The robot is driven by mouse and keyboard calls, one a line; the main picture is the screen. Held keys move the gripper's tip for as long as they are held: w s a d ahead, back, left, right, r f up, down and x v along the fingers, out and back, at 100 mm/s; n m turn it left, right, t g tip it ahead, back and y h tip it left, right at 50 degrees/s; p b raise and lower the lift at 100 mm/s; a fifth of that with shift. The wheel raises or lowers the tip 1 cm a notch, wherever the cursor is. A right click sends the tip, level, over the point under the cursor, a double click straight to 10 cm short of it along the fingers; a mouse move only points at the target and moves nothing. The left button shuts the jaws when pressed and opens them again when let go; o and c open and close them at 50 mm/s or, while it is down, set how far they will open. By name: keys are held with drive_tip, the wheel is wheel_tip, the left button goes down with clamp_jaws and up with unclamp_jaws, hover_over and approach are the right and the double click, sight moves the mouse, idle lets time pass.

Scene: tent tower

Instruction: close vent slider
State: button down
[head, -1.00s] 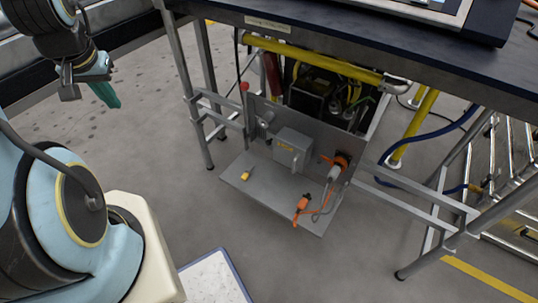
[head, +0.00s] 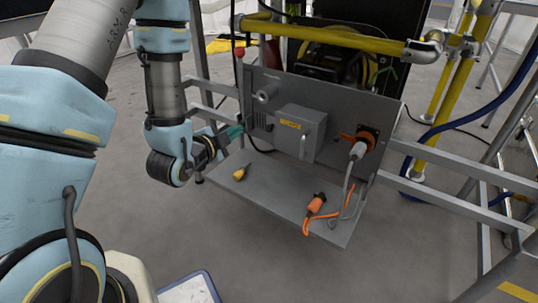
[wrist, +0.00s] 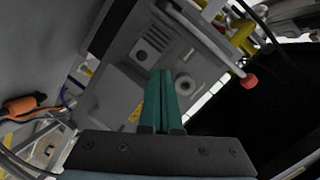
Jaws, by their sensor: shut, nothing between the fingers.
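The vent (head: 261,121), a small patch of dark slots, is on the upright grey panel, left of the grey box and below a round fitting (head: 266,94). In the wrist view the vent (wrist: 158,38) shows dark slots with a small dark square beside them. The slider itself is too small to make out, so I cannot tell its position. My gripper (head: 236,132) has teal fingers, shut and empty, pointing at the panel just left of the vent. In the wrist view the fingers (wrist: 161,73) lie together, below the vent in the picture; contact cannot be told.
A grey box (head: 301,134) with a handle and yellow label projects from the panel. The shelf (head: 275,196) holds a yellow piece (head: 241,172) and an orange connector (head: 315,204) with cable. Yellow pipes (head: 340,36) run above.

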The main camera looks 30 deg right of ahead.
sight(270, 127)
drive_tip(key=w+d+f+m+h+b, duration=0.1)
drive_tip(key=d+f+m+h+b, duration=0.1)
drive_tip(key=d+f+b, duration=0.2)
drive_tip(key=d+b, duration=0.3)
drive_tip(key=d, duration=0.4)
drive_tip(key=shift+f+b, duration=0.2)
drive_tip(key=shift+b, duration=0.2)
drive_tip(key=shift+g, duration=0.3)
drive_tip(key=shift+w+a, duration=0.35)
drive_tip(key=shift+w, duration=0.45)
drive_tip(key=shift+w+a, duration=0.4)
drive_tip(key=shift+w, duration=0.4)
drive_tip(key=shift+w+a, duration=0.35)
drive_tip(key=shift+w, duration=0.45)
